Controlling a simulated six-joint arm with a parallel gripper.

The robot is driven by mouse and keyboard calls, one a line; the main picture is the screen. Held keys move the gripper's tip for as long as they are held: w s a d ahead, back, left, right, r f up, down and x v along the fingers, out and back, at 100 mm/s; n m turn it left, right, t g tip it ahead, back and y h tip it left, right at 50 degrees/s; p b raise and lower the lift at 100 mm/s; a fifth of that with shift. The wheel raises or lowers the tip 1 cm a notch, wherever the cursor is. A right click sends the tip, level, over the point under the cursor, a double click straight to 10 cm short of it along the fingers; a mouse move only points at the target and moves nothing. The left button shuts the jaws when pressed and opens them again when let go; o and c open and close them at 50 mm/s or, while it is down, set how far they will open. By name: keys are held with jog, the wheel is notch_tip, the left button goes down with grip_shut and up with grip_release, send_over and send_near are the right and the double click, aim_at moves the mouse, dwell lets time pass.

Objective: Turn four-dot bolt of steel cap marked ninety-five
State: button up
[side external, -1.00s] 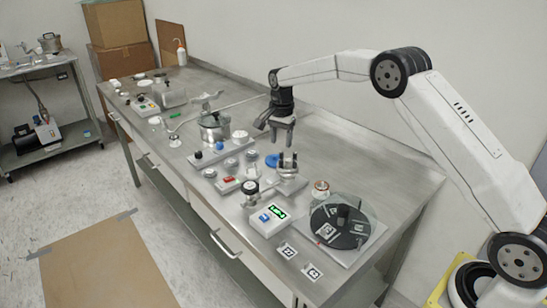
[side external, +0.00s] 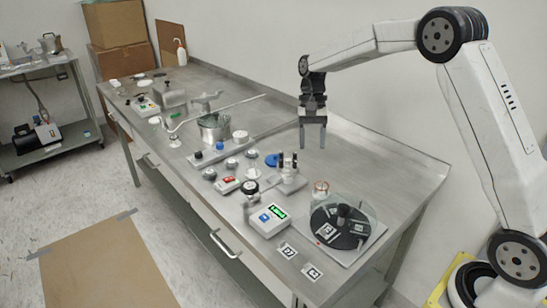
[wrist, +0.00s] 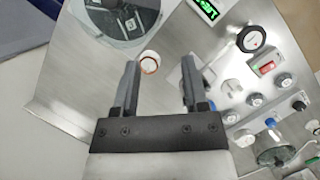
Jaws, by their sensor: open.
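My gripper (side external: 313,146) hangs over the bench, fingers pointing down, apart and empty. In the wrist view my gripper (wrist: 160,68) shows a wide gap between its two fingers. I cannot read a ninety-five mark or make out four-dot bolts on any cap. Several small round grey caps or knobs sit in the middle of the bench, one of them (side external: 209,174) at the left. In the wrist view they lie right of my fingers, one such knob (wrist: 283,80) beside the red switch. None touches my gripper.
A small clamp stand (side external: 287,178) and blue disc (side external: 271,160) are left of and below my gripper. A display box (side external: 270,220), a white-orange jar (side external: 321,190) and a dark turntable (side external: 325,215) stand nearer the front. The bench's right back is clear.

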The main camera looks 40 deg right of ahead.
jog(key=shift+s+a+r+n+g, duration=0.1)
jog(key=shift+s+r+n+g, duration=0.2)
jog(key=shift+s, duration=0.35)
jog(key=m+t+h, duration=0.3)
jog(key=m+t, duration=0.1)
jog(key=m, duration=0.6)
send_over(281, 160)
jog(key=shift+f, duration=3)
jog(key=shift+f, duration=3.9)
grip_shut()
